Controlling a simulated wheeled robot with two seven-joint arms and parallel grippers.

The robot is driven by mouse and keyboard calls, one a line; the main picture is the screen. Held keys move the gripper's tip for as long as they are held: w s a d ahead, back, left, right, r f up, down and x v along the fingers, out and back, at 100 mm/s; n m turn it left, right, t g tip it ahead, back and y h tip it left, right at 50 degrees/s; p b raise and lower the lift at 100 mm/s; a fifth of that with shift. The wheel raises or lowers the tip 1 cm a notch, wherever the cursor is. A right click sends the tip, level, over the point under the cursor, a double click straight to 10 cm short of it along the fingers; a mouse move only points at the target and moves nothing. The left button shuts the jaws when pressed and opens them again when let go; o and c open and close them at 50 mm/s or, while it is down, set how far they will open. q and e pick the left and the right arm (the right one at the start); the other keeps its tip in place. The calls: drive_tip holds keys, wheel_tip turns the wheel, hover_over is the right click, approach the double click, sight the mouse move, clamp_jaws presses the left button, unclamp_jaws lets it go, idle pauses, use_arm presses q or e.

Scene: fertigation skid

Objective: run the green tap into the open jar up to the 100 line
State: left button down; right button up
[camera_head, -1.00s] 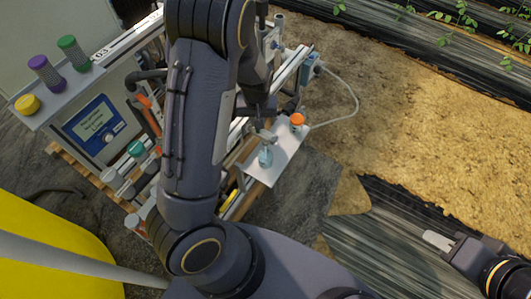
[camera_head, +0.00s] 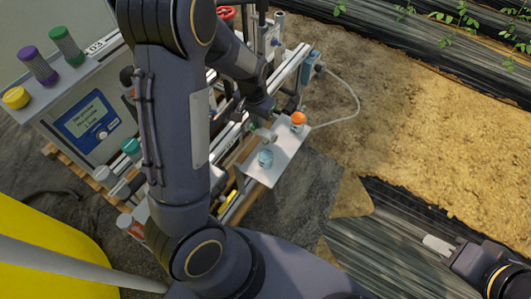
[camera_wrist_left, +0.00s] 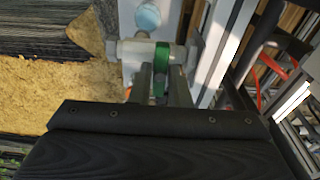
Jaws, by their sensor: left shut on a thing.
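The open jar (camera_head: 265,159), small and pale blue, stands on the white shelf (camera_head: 283,160). Its fill level and 100 line are too small to read. In the left wrist view the jar (camera_wrist_left: 147,17) is beyond a pale pipe (camera_wrist_left: 135,48). The green tap (camera_wrist_left: 161,55) is on that pipe. My left gripper (camera_wrist_left: 160,85) is shut on the green tap, its two fingers on either side. In the head view this gripper (camera_head: 258,120) is just above the jar, partly hidden by its arm. My right gripper (camera_head: 437,243) is far off at the right; its jaws are unclear.
An orange-capped jar (camera_head: 298,121) stands behind the open jar on the shelf. A thin hose (camera_head: 352,98) loops to the right. A control box with a blue display (camera_head: 90,118) and purple, green and yellow caps is at the left. A red handwheel (camera_head: 226,13) is behind my arm.

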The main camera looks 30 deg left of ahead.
use_arm(q)
drive_tip(key=shift+r+n+p, duration=0.2)
drive_tip(key=shift+n+p, duration=0.55)
drive_tip(key=shift+n, duration=0.45)
drive_tip(key=shift+f+n, duration=0.1)
drive_tip(key=shift+n, duration=0.4)
drive_tip(key=shift+f, duration=0.1)
drive_tip(key=shift+d+n+y+p, duration=0.1)
drive_tip(key=shift+n+y+p, duration=0.2)
drive_tip(key=shift+n+p, duration=0.5)
drive_tip(key=shift+n, duration=0.5)
